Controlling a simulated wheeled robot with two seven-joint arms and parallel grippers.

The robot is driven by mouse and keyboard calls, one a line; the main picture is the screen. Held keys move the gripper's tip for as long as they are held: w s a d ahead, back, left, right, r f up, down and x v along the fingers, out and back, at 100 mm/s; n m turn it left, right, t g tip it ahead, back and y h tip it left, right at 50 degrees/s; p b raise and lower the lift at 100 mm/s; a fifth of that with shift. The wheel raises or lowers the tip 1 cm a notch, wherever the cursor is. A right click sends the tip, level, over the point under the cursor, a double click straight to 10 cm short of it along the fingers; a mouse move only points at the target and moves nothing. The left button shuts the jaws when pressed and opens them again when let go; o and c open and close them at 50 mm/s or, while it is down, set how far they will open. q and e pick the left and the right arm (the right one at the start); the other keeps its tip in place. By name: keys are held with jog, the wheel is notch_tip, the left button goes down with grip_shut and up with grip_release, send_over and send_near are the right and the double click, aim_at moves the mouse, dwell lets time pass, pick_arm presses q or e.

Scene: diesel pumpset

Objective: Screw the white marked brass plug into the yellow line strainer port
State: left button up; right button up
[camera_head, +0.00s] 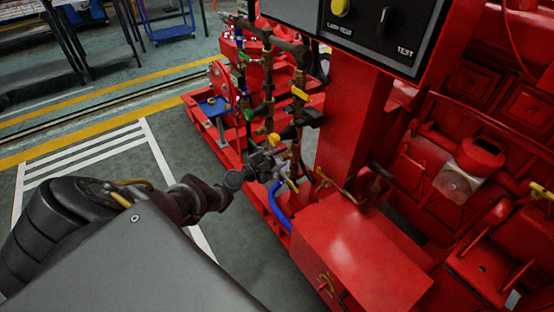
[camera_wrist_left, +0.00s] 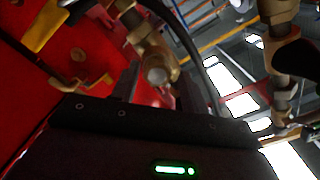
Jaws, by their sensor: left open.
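In the left wrist view, a brass fitting (camera_wrist_left: 150,50) on the pipework ends in a pale round face (camera_wrist_left: 156,76) between my left gripper's fingers. I cannot tell whether this face is the white marked plug or an open port, and no yellow strainer mark is clear. My left gripper (camera_wrist_left: 157,88) is open, with its fingers on either side of the fitting's end; contact cannot be made out. In the head view, my left gripper (camera_head: 270,163) is at the lower brass pipework, where its small details blur together. My right gripper is not in view.
A yellow lever (camera_wrist_left: 46,24) and a red panel are close on the left in the wrist view. In the head view, a red box (camera_head: 350,245), a blue hose (camera_head: 279,206) and a red post (camera_head: 350,130) crowd the gripper. Open floor lies to the left.

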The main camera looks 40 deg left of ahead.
pick_arm(q)
jog(key=n, duration=0.6)
jog(key=shift+f+b, duration=0.25)
jog(key=shift+b, duration=0.05)
jog(key=n, duration=0.3)
jog(key=shift+n, duration=0.3)
jog(key=shift+n, duration=0.4)
jog(key=n, duration=1.1)
jog(key=shift+d+f, duration=0.15)
jog(key=shift+d, duration=0.1)
jog(key=shift+s+r+p, duration=0.1)
jog(key=shift+r+p, duration=0.2)
jog(key=shift+p, duration=0.1)
jog(key=shift+c, duration=0.3)
